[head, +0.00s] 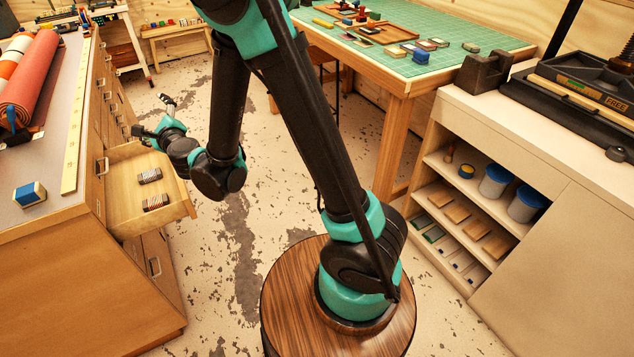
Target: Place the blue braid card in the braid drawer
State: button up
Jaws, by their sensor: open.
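The blue braid card (30,193), a small blue block with a white band, lies on the grey top of the left counter near its front end. The braid drawer (122,197) is pulled out from that counter's side. Two striped dark and pale cards, a farther one (150,175) and a nearer one (155,202), lie in it, with bare floor around them. My gripper (152,115) is open and seems empty, by the drawer's far side in the picture. I cannot tell its exact height above the drawer.
A yellow ruler (75,140) runs along the left counter (50,165), with red and striped rolls (27,80) behind the card. A green-topped table (440,65) and a shelf unit (520,120) with a black press stand right.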

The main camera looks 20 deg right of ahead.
jog(key=s+d+r+n+g+y, duration=0.3)
jog(key=d+n+g, duration=0.1)
jog(key=d+n, duration=0.8)
jog(key=s+d+f+n+g+h, duration=0.2)
jog(key=s+d+f, duration=0.4)
jog(key=d, duration=0.3)
jog(key=s+d+f+n+g+h, duration=0.3)
jog(key=s+d+f+n+h, duration=0.2)
jog(key=s+d, duration=0.3)
jog(key=s+d+f+n+g+h, duration=0.3)
jog(key=s+d+f, duration=0.3)
jog(key=d, duration=0.6)
jog(key=shift+s+f+n+h, duration=0.35)
jog(key=shift+s+n, duration=0.15)
jog(key=shift+s, duration=0.35)
jog(key=shift+d, duration=0.15)
